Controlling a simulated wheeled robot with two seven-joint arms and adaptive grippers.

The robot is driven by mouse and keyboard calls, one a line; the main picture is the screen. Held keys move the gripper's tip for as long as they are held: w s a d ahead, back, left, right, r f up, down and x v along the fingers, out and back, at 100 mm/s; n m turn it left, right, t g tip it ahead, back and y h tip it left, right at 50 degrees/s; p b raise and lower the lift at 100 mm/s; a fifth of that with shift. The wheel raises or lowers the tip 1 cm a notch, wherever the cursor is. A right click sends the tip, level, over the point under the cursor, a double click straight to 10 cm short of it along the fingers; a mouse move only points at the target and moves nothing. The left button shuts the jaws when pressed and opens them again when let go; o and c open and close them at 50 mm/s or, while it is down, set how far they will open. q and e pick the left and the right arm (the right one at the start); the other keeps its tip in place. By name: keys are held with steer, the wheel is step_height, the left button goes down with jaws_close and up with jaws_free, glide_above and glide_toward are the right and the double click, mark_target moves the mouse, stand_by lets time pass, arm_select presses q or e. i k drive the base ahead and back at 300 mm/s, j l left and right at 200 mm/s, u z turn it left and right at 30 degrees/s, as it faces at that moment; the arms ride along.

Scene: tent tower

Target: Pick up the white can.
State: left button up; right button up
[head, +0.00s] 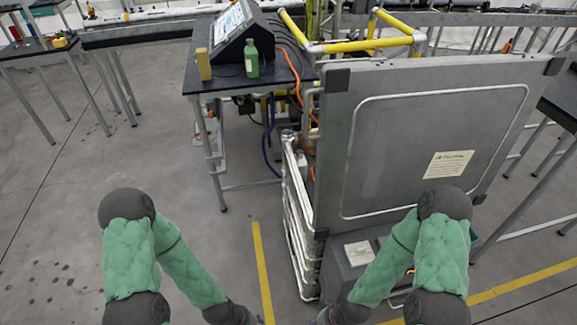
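I cannot make out a white can for certain. A small pale object (301,161) shows in the gap between the metal rails and the large grey panel; it is too small to tell what it is. My two green-sleeved arms reach down to the bottom edge of the head view, the left one left of centre and the right one in front of the grey box. Their dark wrists are cut off at the bottom edge, and the fingers of both grippers are out of the picture.
A dark table (205,78) holds a monitor console (232,32), a green bottle (252,60) and a yellow block (203,65). A large tilted grey panel (400,130) and a grey box (345,265) block the right. Concrete floor at left is mostly clear.

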mark_target(301, 161)
steer(key=u, duration=1.3)
steer(key=i+j+z, duration=0.1)
steer(key=i, duration=1.7)
